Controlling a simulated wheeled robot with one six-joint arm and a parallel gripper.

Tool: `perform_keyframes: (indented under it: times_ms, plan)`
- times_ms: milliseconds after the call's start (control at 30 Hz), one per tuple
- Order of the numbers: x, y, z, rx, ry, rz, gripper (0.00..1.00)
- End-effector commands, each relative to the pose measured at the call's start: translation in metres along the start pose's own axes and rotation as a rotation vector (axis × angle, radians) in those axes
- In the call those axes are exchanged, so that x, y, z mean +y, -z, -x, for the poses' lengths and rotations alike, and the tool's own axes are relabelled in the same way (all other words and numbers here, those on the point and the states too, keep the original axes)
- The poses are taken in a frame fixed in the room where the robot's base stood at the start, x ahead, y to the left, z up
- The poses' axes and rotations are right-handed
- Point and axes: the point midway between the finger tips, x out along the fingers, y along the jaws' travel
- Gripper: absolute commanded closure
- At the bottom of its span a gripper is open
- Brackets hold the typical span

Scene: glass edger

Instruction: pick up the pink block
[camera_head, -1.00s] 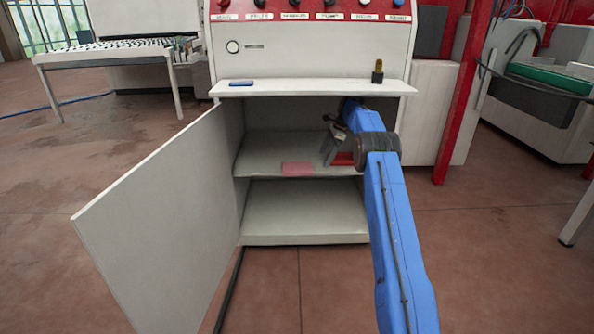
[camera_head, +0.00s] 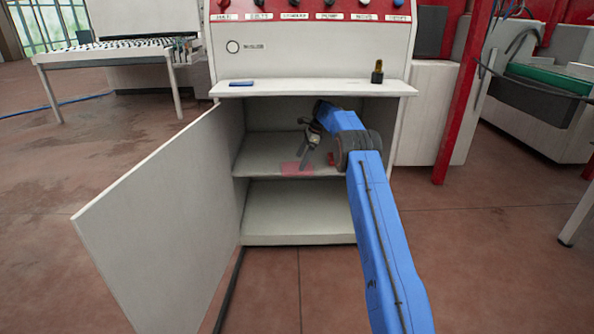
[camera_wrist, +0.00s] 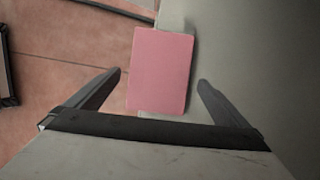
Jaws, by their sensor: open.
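The pink block (camera_head: 290,169) lies flat at the front of the upper shelf inside the open cabinet. It also shows in the wrist view (camera_wrist: 160,70), near the shelf's front edge. In the wrist view my gripper (camera_wrist: 160,82) is open, with one finger on each side of the block's near end. Gaps show between the fingers and the block. Whether the fingers are at the block's height I cannot tell. My arm covers the right part of the shelf in the head view.
The open cabinet door (camera_head: 160,215) stands to the left. A ledge (camera_head: 310,88) above the opening holds a blue item (camera_head: 241,83) and a small amber-topped bottle (camera_head: 377,72). A red block (camera_head: 331,159) sits on the upper shelf near my arm. The lower shelf (camera_head: 297,212) is empty.

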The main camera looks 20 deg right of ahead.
Motion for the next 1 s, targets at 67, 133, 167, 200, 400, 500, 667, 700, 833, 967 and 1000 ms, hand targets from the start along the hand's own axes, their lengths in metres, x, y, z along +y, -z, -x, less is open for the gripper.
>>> perform_keyframes:
  times_ms: [67, 133, 167, 200, 400, 500, 667, 700, 833, 967, 1000]
  plan:
    - [0.001, 0.000, -0.012, 0.000, -0.003, -0.001, 0.00]
    - [0.001, 0.000, -0.021, 0.000, -0.002, -0.001, 0.00]
    - [0.001, 0.000, -0.025, 0.000, -0.002, -0.001, 0.00]
    - [0.001, 0.001, -0.030, 0.000, -0.002, -0.001, 0.00]
    - [0.000, 0.001, -0.036, 0.000, 0.000, -0.001, 0.00]
    - [0.000, 0.001, -0.036, 0.000, -0.001, 0.000, 0.00]
    - [0.000, 0.001, -0.036, 0.000, -0.001, 0.000, 0.38]
    - [0.000, 0.001, -0.036, 0.000, -0.001, 0.000, 0.42]
    - [0.000, 0.000, -0.036, 0.000, 0.000, 0.000, 0.42]
    - [0.000, 0.000, -0.035, 0.000, 0.000, 0.000, 0.42]
    - [0.000, -0.001, -0.034, 0.000, 0.000, 0.000, 0.42]
